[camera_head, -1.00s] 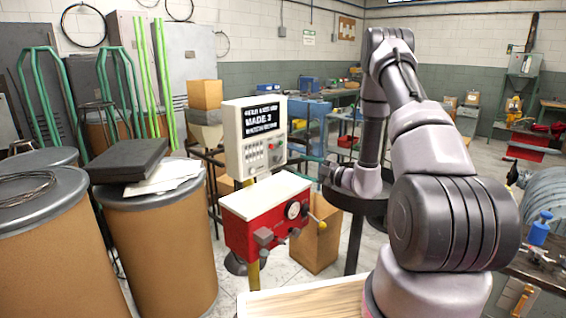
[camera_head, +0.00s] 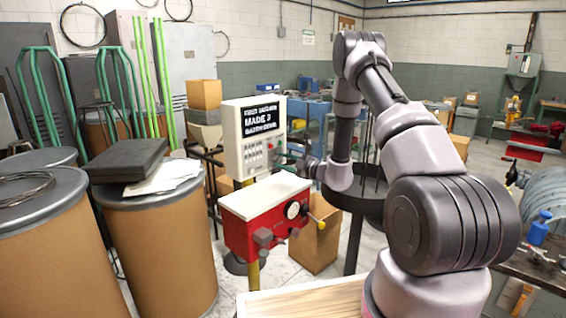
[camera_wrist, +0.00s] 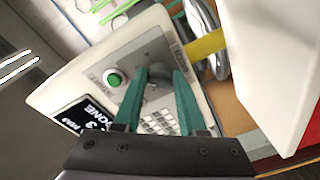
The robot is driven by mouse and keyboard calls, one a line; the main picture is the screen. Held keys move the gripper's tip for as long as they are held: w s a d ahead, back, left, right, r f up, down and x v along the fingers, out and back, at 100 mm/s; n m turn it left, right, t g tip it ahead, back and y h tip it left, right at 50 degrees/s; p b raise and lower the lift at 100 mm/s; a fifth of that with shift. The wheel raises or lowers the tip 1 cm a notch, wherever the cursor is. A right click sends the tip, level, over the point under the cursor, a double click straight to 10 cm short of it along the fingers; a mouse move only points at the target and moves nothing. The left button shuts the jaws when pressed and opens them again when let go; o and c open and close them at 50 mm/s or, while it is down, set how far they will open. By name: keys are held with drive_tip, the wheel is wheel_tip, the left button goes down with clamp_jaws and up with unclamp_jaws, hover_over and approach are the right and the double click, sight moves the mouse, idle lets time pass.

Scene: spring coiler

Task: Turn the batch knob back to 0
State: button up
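The dark screen (camera_head: 261,116) reads MADE 3.
A green button (camera_wrist: 113,79) and a keypad (camera_wrist: 158,122) sit close to the fingers. The red unit (camera_head: 240,236) with a gauge stands below the box. A dark round stand (camera_head: 360,200) is under my arm. Fibre drums (camera_head: 160,245) fill the left.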

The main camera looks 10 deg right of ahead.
clamp_jaws()
drive_tip(key=n, duration=0.3)
drive_tip(key=n+h, duration=0.1)
drive_tip(key=n, duration=0.7)
drive_tip(key=shift+r, duration=0.35)
drive_tip(key=n, duration=0.4)
drive_tip(key=shift+a+h, duration=0.1)
drive_tip(key=shift+h, duration=0.3)
drive_tip(key=n, duration=0.5)
drive_tip(key=shift+s+a+t+h, duration=0.1)
drive_tip(key=shift+s+t+h, duration=0.05)
drive_tip(key=shift+t+h, duration=0.15)
drive_tip(key=n, duration=0.4)
drive_tip(key=shift+s+n+t, duration=0.1)
drive_tip(key=shift+n+t, duration=0.2)
drive_tip(key=shift+n, duration=0.1)
drive_tip(key=shift+a+f, duration=0.1)
